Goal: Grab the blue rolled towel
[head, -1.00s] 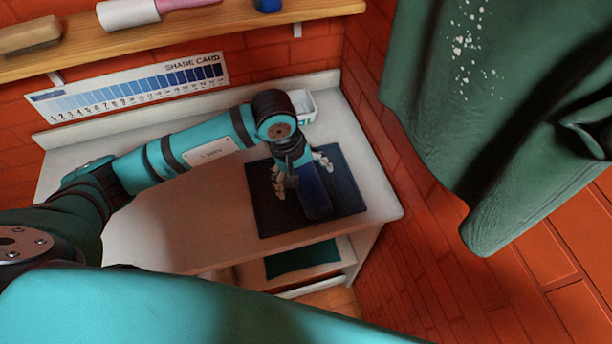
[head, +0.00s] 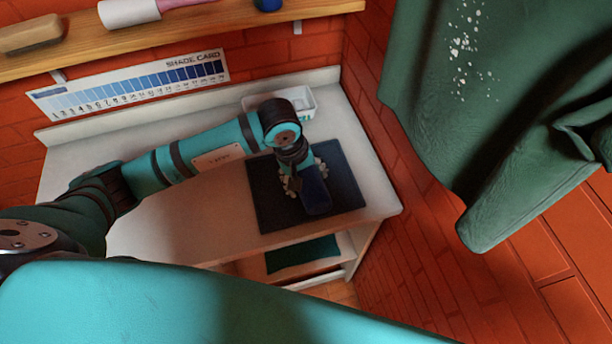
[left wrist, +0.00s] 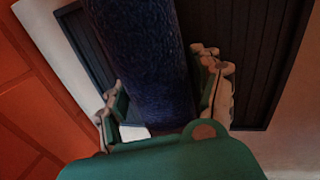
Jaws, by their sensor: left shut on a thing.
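The blue rolled towel (head: 317,196) lies on a dark ribbed mat (head: 345,180) on the white counter. My left gripper (head: 306,187) is over the towel from above and shut on it. In the left wrist view the towel (left wrist: 150,60) runs between the two fingers of my left gripper (left wrist: 160,95), one finger on each side. The gripper and wrist hide the towel's far end in the head view. My right gripper does not show in either view.
A white tray (head: 302,101) stands behind my left wrist. A wooden shelf (head: 200,35) with a brush (head: 30,34) runs along the brick wall above a shade card (head: 130,84). A green cloth (head: 500,110) hangs at right. A green folded item (head: 300,254) lies on the lower shelf.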

